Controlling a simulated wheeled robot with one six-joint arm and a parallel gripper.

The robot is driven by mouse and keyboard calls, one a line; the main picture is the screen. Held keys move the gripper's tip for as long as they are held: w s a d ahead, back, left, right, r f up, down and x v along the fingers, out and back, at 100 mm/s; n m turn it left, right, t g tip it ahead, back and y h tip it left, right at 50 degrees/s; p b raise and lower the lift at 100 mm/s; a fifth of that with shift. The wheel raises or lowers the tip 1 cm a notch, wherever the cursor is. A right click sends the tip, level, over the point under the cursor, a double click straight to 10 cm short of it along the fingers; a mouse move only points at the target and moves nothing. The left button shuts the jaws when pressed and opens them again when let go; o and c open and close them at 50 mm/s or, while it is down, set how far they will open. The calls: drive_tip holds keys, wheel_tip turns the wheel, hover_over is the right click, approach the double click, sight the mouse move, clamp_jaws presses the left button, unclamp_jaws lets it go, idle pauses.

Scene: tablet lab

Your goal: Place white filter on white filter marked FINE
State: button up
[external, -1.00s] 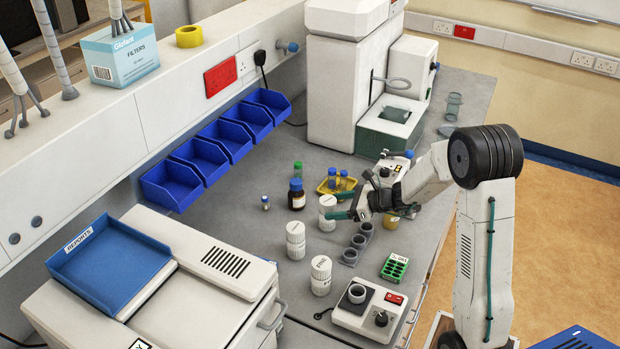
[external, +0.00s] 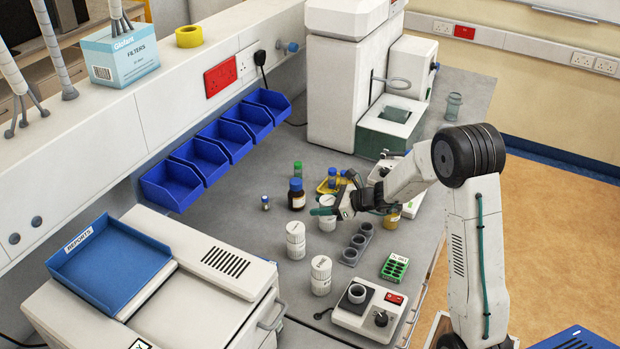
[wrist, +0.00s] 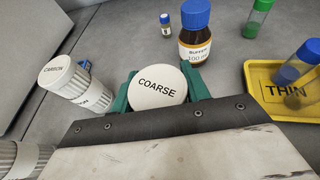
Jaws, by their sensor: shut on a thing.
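My gripper (external: 330,207) is at the farthest of the white filter stacks, and its green fingers are on either side of a white filter marked COARSE (wrist: 157,87). It is shut on this filter. The lower part of that stack shows below the fingers in the external view (external: 327,225); I cannot tell whether the held filter is lifted. A white filter marked CARBON (wrist: 60,74) sits on another white filter (wrist: 94,97) to the left. A third white stack (external: 320,277) is nearest the front; its label is too small to read. I can read no FINE label.
A brown bottle with blue cap (external: 296,196) stands close behind the held filter. A yellow tray marked THIN (wrist: 262,100) holds blue-capped vials to the right. A grey holder with cups (external: 357,243), a green rack (external: 394,267) and a white hotplate-like device (external: 368,308) are nearby.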

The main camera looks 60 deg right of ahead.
sight(322, 199)
drive_tip(key=shift+r, duration=0.1)
drive_tip(key=shift+r, duration=0.6)
wheel_tip(322, 199, up, 2)
drive_tip(key=shift+r, duration=0.2)
drive_tip(key=s+a+r, duration=0.1)
drive_tip(key=s+a, duration=0.5)
drive_tip(key=s, duration=0.8)
drive_tip(key=s+a+r+n+g+y, duration=0.2)
drive_tip(key=s+a+r+n+y, duration=0.25)
drive_tip(key=a+r, duration=0.6)
drive_tip(key=s+a+n+g+y, duration=0.45)
drive_tip(key=s+a, duration=0.25)
drive_tip(key=a, duration=0.2)
drive_tip(key=shift+t, duration=0.35)
drive_tip(key=shift+w+d+f, duration=0.35)
drive_tip(key=shift+w+f, duration=0.35)
drive_tip(key=shift+w, duration=1.9)
drive_tip(key=shift+w+d+f, duration=0.4)
drive_tip(key=shift+w+f, duration=0.25)
drive_tip(key=shift+w, duration=2)
drive_tip(key=shift+w+d+f, duration=0.35)
drive_tip(key=shift+w+f, duration=0.35)
drive_tip(key=shift+w, duration=1.9)
